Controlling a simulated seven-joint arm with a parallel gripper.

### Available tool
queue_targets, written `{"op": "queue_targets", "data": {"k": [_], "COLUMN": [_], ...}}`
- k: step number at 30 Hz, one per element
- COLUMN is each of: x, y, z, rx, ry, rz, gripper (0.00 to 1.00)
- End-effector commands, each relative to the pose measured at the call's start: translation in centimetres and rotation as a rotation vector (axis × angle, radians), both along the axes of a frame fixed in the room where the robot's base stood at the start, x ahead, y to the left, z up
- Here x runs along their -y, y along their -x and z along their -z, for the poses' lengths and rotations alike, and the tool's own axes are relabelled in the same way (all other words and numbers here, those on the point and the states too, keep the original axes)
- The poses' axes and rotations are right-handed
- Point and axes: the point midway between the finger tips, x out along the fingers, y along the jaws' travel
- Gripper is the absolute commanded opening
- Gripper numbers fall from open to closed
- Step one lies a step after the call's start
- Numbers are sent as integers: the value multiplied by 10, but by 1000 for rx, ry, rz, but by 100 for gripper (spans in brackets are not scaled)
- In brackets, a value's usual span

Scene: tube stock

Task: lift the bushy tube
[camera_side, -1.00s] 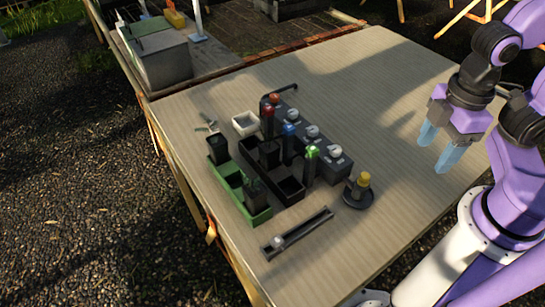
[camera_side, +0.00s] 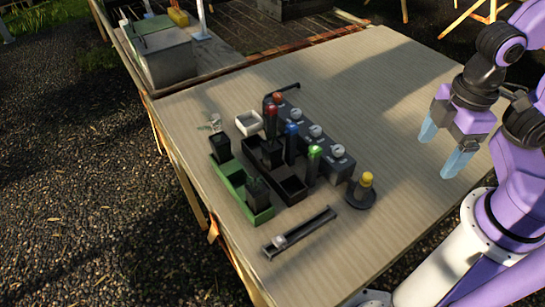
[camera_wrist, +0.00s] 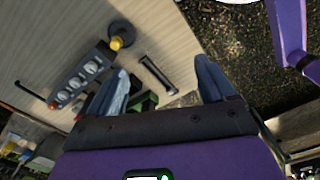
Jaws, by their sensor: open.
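Several upright dark tubes stand on the table: one with a red top (camera_side: 271,122), one with a blue top (camera_side: 291,143) and one with a green top (camera_side: 313,163). Black square pieces stand at the far end (camera_side: 221,146) and near end (camera_side: 257,192) of a green tray (camera_side: 231,184); another is in a black tray (camera_side: 293,190). I cannot tell which is the bushy tube. My gripper (camera_side: 442,146) is open and empty, above the table's right side, well apart from the tubes. Its blue-grey fingers also show in the wrist view (camera_wrist: 163,82), partly hiding the trays.
A dark box with pale knobs (camera_side: 316,132) stands behind the tubes. A yellow-topped button on a round base (camera_side: 364,186) and a dark rail (camera_side: 300,233) lie nearer. A small white bin (camera_side: 248,123) stands at the back. The table's right side is clear.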

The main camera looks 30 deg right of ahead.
Motion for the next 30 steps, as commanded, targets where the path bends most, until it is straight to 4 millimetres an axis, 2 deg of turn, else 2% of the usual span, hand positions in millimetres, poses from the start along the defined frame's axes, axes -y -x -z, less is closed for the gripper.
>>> {"op": "queue_targets", "data": {"k": [7, 11, 14, 20, 24, 30], "x": [-1, -11, -28, -69, -93, -119], "y": [-1, -14, -36, -99, -146, -214], "z": [0, -2, -4, -5, 0, 14], "rx": [0, 0, 0, 0, 0, -2], "ry": [0, 3, 7, 15, 19, 24], "rz": [-1, -17, -47, -134, -196, -284], "gripper": [83, 83, 83, 83, 83, 83]}}
